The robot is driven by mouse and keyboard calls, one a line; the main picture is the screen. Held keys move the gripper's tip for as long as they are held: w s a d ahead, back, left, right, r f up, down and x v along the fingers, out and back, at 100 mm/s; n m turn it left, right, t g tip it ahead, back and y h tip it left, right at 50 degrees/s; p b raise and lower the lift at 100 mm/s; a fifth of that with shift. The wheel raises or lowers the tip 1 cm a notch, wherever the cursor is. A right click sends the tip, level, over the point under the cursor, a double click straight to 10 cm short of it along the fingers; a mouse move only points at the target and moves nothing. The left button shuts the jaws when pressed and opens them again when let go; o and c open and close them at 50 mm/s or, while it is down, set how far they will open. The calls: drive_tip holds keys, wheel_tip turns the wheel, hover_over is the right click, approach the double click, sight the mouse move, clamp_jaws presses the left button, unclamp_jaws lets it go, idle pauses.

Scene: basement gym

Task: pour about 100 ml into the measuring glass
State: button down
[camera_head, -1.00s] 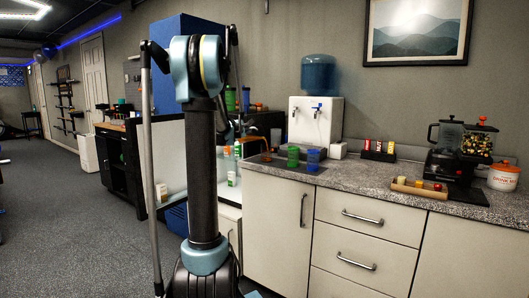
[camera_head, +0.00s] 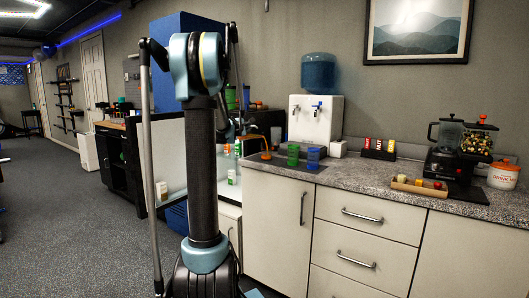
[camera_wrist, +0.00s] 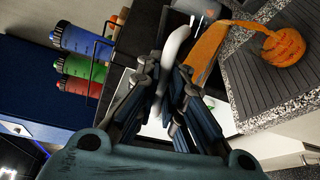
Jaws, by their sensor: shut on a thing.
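In the wrist view my gripper (camera_wrist: 165,85) is shut on the pale curved handle of a tilted clear jug (camera_wrist: 207,52) with orange liquid in it. An orange stream arcs from the jug's mouth toward the measuring glass (camera_wrist: 283,47), which shows orange inside. The glass stands on a dark ribbed mat; its scale marks cannot be read. In the head view the glass (camera_head: 266,155) is a small orange shape on the counter. My gripper (camera_head: 240,130) is small and mostly hidden behind my arm there.
A green cup (camera_head: 293,155) and a blue cup (camera_head: 313,156) stand close right of the glass. A water dispenser (camera_head: 315,118) is behind them. Colored bottles (camera_wrist: 85,68) sit in a wire rack at left in the wrist view. The counter's middle (camera_head: 345,173) is free.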

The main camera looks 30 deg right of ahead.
drive_tip(key=shift+s+d+r+p, duration=0.1)
drive_tip(key=shift+d+r+p, duration=0.05)
drive_tip(key=shift+p, duration=0.3)
idle(0.3)
drive_tip(key=shift+s+m+p, duration=0.1)
drive_tip(key=shift+m+p, duration=0.3)
drive_tip(key=shift+p, duration=0.1)
idle(0.3)
drive_tip(key=shift+w+a+n, duration=0.2)
drive_tip(key=shift+w+n, duration=0.05)
drive_tip(key=shift+n, duration=0.05)
drive_tip(key=shift+w+a+f+n+h+b, duration=0.15)
drive_tip(key=shift+w+a+f+n+h, duration=0.15)
drive_tip(key=shift+f+n, duration=0.45)
drive_tip(key=shift+w+a+f+n+h+b, duration=0.15)
drive_tip(key=shift+w+a+f+n, duration=0.2)
drive_tip(key=shift+n, duration=0.75)
drive_tip(key=shift+w+a+f+n+h+b, duration=0.15)
drive_tip(key=shift+w+a+f+n+h, duration=0.15)
drive_tip(key=shift+f+n, duration=0.45)
drive_tip(key=shift+r+n, duration=0.2)
drive_tip(key=shift+n, duration=0.1)
drive_tip(key=shift+a+f, duration=0.1)
